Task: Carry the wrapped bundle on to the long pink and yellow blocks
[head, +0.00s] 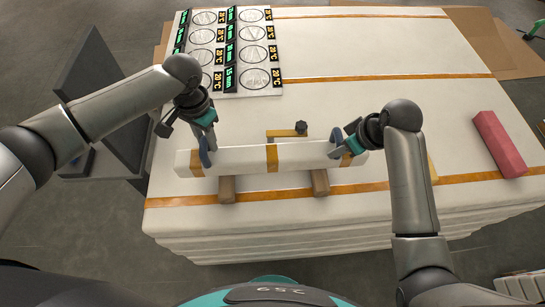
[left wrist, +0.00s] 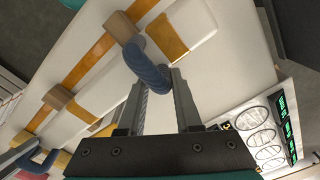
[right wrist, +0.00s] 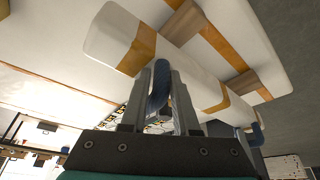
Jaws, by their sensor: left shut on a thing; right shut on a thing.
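The wrapped bundle (head: 310,157) is a long white package with orange tape bands and a blue loop handle near each end. It lies level over two brown wooden blocks (head: 227,189); I cannot tell whether it touches them. My left gripper (head: 208,140) is shut on the left blue handle, also seen in the left wrist view (left wrist: 150,65). My right gripper (head: 345,143) is shut on the right blue handle, also seen in the right wrist view (right wrist: 160,85). The pink block (head: 499,143) lies at the right. The yellow block (head: 432,168) is mostly hidden behind my right arm.
All this is on a white padded stack (head: 390,50) with orange tape strips. A small tan bar with a dark knob (head: 288,132) lies just behind the bundle. A panel with circles and green labels (head: 229,50) is at the back left. The back middle is clear.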

